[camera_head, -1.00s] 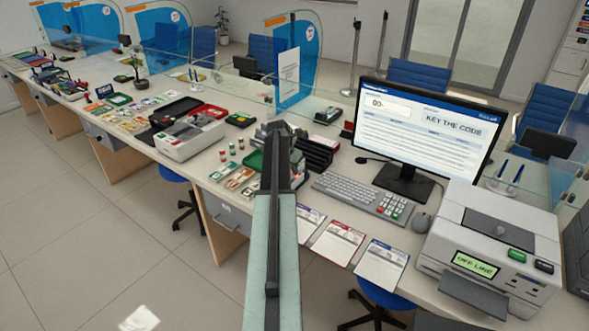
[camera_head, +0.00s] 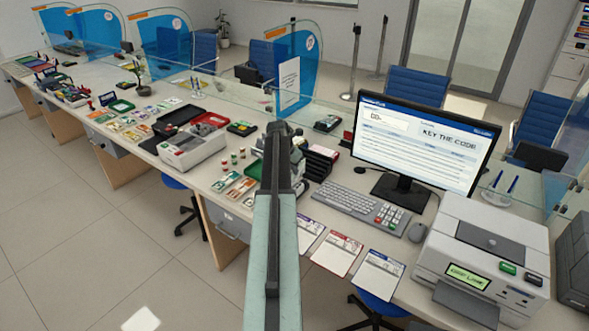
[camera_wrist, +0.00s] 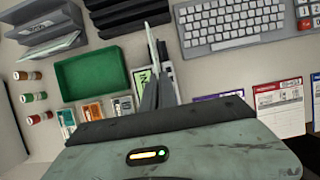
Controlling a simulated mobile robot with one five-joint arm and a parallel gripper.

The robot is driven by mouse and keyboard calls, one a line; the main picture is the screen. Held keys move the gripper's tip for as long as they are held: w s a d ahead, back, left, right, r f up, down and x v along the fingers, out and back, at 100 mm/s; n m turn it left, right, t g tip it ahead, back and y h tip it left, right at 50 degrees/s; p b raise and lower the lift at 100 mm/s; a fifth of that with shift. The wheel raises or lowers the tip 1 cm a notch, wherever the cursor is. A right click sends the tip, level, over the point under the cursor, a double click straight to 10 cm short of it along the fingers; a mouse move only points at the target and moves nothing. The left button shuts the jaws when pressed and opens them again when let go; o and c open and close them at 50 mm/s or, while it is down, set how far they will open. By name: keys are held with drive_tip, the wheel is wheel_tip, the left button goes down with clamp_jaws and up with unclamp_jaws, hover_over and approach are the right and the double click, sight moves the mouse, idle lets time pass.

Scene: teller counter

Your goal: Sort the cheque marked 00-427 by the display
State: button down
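The display (camera_head: 425,140) stands at the right of the counter and reads "KEY THE CODE", with a box that shows "00-". No cheque marked 00-427 can be read in either view. A pale slip (camera_wrist: 55,46) lies in a grey holder at upper left in the wrist view. My gripper (camera_wrist: 156,88) is over the counter between the green tray and the keyboard. Its dark fingers look close together, and a thin pale strip rises by their tips. I cannot tell whether they grip it. In the head view my arm hides the gripper.
The keyboard (camera_head: 345,201) with its number keys (camera_head: 388,215) lies before the display. Purple (camera_head: 309,232), red (camera_head: 337,252) and blue (camera_head: 378,275) headed forms lie along the front edge. A printer-like machine (camera_head: 485,255) is at right. A green tray (camera_wrist: 90,72) and several small rolls are at left.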

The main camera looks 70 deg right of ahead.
drive_tip(key=shift+r+p, duration=2.5)
drive_tip(key=shift+r, duration=0.25)
